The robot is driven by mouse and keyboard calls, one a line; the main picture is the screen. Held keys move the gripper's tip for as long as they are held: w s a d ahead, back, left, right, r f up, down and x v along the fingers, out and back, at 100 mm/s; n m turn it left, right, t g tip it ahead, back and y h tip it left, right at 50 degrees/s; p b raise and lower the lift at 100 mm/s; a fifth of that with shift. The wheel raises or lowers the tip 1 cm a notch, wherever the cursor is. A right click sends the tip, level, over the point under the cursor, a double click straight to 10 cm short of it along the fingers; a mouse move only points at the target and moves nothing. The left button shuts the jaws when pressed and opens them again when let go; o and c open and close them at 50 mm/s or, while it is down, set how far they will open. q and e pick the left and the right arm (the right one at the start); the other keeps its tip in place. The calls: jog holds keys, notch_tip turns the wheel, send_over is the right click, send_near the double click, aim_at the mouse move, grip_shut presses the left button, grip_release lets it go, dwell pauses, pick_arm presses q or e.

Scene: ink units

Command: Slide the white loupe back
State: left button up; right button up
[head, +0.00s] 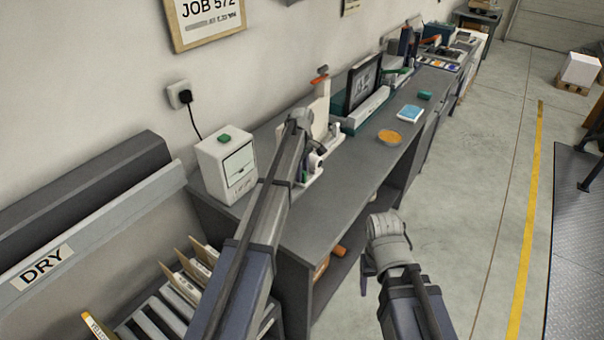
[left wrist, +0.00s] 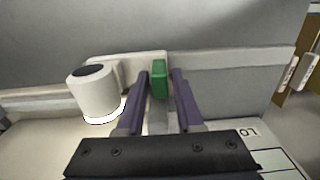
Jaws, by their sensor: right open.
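In the left wrist view, the white loupe (left wrist: 95,92), a short cylinder with a dark top, sits on a pale carriage at the left. A green tab (left wrist: 158,80) stands upright beside it. My left gripper (left wrist: 159,72) has its two purple fingers on either side of the tab, with narrow gaps showing, so it looks open and not clamped. In the head view my left arm hides most of the loupe's stand and the gripper's fingers. My right gripper (head: 369,264) is low beside the bench front, mostly hidden by its own wrist, and away from the loupe.
A dark framed screen (head: 362,84), an orange dish (head: 389,138) and a blue pad (head: 410,112) are farther along.

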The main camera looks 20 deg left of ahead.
pick_arm(q)
grip_shut()
dwell(1.1)
